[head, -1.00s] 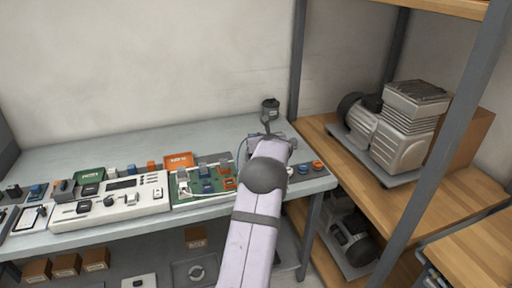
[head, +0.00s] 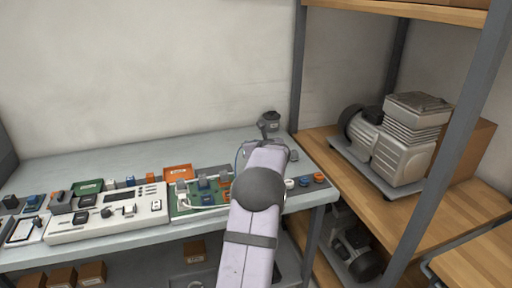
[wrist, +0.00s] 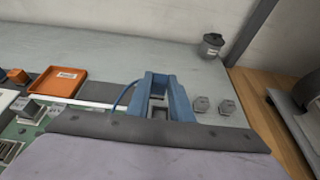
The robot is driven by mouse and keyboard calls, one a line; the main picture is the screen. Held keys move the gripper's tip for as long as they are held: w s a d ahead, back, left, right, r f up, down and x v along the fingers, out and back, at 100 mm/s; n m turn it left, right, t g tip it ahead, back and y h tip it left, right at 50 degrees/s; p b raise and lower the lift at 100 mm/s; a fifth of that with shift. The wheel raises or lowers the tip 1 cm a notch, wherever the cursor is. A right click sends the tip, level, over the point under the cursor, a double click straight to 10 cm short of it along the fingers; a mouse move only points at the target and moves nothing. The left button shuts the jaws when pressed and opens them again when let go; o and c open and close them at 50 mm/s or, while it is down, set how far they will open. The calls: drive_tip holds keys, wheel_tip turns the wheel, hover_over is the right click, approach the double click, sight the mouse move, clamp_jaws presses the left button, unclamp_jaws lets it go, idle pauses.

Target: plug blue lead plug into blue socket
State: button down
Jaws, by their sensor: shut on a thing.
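In the wrist view my gripper (wrist: 162,98) shows as two blue fingers, close together around a small grey-and-dark piece. That piece is mostly hidden between them. A thin blue lead (wrist: 124,97) curves out from the left side of the fingers. It also shows in the head view (head: 238,157), left of my arm. The lead's plug appears held between the fingers, but its tip is hidden. My arm covers the gripper in the head view. A blue round fitting (head: 304,182) sits right of my arm near the bench edge. I cannot tell whether it is the blue socket.
A green board (head: 180,208) with small parts lies left of my arm, beside a white panel (head: 105,218). An orange tray (wrist: 58,87) is behind the board. A dark canister (head: 269,122) stands at the back.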

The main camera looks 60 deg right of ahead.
drive_tip(key=w+a+f+b, duration=0.1)
drive_tip(key=w+a+b, duration=0.1)
drive_tip(key=a+b, duration=0.5)
drive_tip(key=w+a+f+b, duration=0.2)
drive_tip(key=a+b, duration=0.5)
drive_tip(key=a, duration=0.8)
drive_tip(key=shift+w+f, duration=0.2)
drive_tip(key=shift+w, duration=0.65)
drive_tip(key=shift+f, duration=0.2)
drive_tip(key=shift+f+b, duration=1.65)
drive_tip(key=shift+b, duration=0.3)
drive_tip(key=shift+f+b, duration=1.15)
drive_tip(key=c, duration=1.5)
unclamp_jaws()
drive_tip(key=shift+o, duration=0.6)
drive_tip(key=shift+o, duration=1)
